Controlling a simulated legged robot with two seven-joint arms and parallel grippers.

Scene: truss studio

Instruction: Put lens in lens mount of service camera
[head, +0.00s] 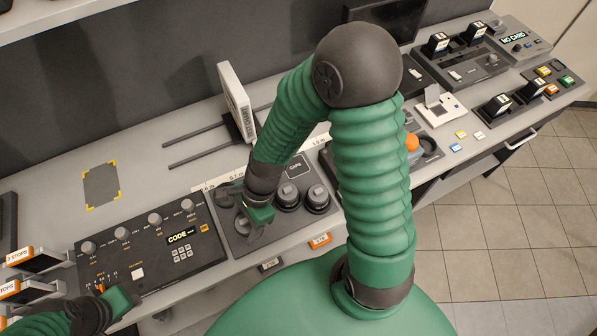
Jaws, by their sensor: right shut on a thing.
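My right gripper (246,222) is low over the left part of a grey tray (237,248) marked CAPS. It is shut on a small dark piece, mostly hidden by the hand; I cannot tell whether this is the lens. Two dark round pieces with grey tops, one left (288,196) and one right (317,198), stand on the tray to the right of the gripper. My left gripper (122,299) is at the lower left, by the front edge of the CODE panel; its jaws do not show clearly. I cannot make out the service camera or its lens mount; my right arm hides part of the bench.
The black CODE panel (150,246) with knobs lies left of the tray. A white upright chart (236,100) stands on rails behind. An orange ball (412,142) and a white device (440,107) are right of my arm. The bench around the yellow-cornered mat (101,185) is clear.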

